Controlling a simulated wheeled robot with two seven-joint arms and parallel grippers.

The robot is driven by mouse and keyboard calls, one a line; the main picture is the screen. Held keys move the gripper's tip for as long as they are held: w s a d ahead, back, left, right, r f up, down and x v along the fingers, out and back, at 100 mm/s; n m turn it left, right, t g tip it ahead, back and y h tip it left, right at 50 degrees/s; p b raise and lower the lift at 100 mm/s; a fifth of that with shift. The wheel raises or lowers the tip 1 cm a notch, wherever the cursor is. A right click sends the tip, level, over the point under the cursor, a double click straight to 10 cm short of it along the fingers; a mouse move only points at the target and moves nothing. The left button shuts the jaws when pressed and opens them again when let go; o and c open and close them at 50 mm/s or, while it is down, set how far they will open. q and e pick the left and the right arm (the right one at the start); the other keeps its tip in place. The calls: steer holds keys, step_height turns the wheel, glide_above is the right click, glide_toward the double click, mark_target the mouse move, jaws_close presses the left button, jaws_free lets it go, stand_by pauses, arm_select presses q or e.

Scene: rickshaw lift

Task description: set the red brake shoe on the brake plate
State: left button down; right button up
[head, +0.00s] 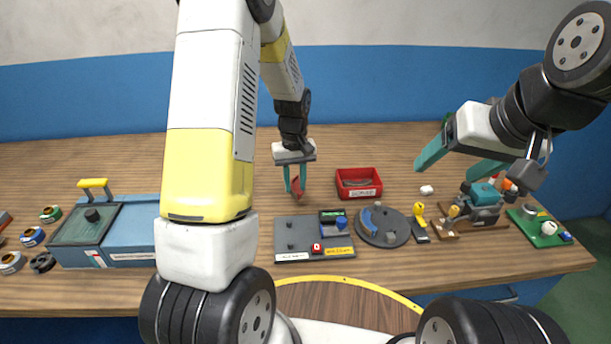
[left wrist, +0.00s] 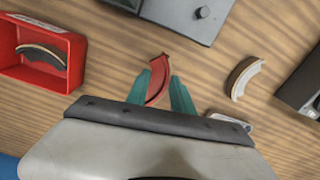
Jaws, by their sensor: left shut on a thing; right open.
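The red brake shoe (head: 297,188) is a curved piece between the green fingers of my left gripper (head: 295,180). My left gripper is shut on it, above the table behind the grey board. The left wrist view also shows the red shoe (left wrist: 158,80) between the fingertips. The brake plate (head: 395,232) is a round dark grey disc to the right of the grey board, with a blue curved piece (head: 367,222) at its left side. My right gripper (head: 444,170) is open and empty, raised behind the vise at the right.
A red bin (head: 358,183) behind the plate holds a dark curved shoe (left wrist: 45,52). A pale curved shoe (left wrist: 242,77) lies on the table. The grey board (head: 290,245), blue toolbox (head: 130,245), teal vise (head: 484,205) and green board (head: 535,230) stand around.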

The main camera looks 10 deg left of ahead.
mark_target(296, 184)
arm_select(q)
steer(key=shift+w, duration=0.4)
steer(key=shift+f, duration=1.75)
steer(key=shift+f, duration=0.15)
steer(key=c, duration=1.1)
jaws_free()
